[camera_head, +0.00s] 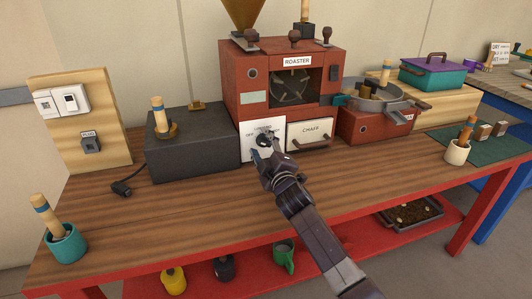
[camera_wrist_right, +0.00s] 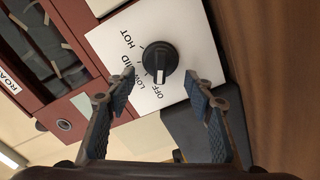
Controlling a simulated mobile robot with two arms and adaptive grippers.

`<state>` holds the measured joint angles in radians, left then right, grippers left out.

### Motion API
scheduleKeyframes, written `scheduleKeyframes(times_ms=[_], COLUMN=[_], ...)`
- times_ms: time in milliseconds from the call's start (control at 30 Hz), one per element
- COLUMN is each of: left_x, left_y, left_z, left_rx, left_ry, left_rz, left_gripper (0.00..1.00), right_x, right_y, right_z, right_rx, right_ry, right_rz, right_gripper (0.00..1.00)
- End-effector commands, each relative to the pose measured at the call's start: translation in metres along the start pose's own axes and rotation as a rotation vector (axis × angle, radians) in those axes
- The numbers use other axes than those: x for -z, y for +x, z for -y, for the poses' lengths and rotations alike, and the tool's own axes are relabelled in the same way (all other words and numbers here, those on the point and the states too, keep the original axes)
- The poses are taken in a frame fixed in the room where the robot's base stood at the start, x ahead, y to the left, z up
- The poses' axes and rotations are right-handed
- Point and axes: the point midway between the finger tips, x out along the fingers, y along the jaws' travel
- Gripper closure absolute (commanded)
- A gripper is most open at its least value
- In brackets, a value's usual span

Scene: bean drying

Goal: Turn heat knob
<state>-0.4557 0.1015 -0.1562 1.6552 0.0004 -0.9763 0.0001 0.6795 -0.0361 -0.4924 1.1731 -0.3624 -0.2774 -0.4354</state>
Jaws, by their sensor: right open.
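The black heat knob (camera_head: 263,140) sits on a white panel (camera_head: 250,155) at the lower left of the red roaster (camera_head: 250,100). In the right wrist view, the knob (camera_wrist_right: 158,58) has a white pointer line directed at the OFF mark. LOW, MID and HOT are printed around it on the panel (camera_wrist_right: 185,30). My right gripper (camera_head: 266,155) is just in front of the panel. In the wrist view, the open fingers (camera_wrist_right: 162,82) lie on either side of the knob's lower part, with visible gaps to it. My left gripper is out of view.
A chaff drawer (camera_head: 310,132) is right of the panel. A dark grey box (camera_head: 195,150) stands to the left. A cooling pan (camera_head: 375,95) is further right. The wooden tabletop (camera_head: 180,215) in front is mostly clear, with a teal cup (camera_head: 67,243) at far left.

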Motion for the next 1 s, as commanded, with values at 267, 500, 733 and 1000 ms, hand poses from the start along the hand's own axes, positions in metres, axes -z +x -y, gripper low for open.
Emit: scheduleKeyframes(times_ms=[267, 500, 733, 1000], left_x=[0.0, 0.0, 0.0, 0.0], left_y=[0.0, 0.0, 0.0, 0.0], left_z=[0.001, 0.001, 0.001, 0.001], left_rx=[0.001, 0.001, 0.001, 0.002], left_ry=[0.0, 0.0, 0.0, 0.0], left_rz=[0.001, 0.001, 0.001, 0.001], left_gripper=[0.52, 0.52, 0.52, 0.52], right_x=[0.0, -0.001, 0.0, 0.0], right_y=[-0.032, -0.071, -0.103, -0.117], right_z=[0.001, 0.001, 0.001, 0.001], right_rx=[0.001, 0.001, 0.001, 0.001], right_ry=[-0.001, -0.001, -0.001, -0.001], right_rz=[-0.001, 0.0, -0.001, -0.001], right_gripper=[0.52, 0.52, 0.52, 0.52])
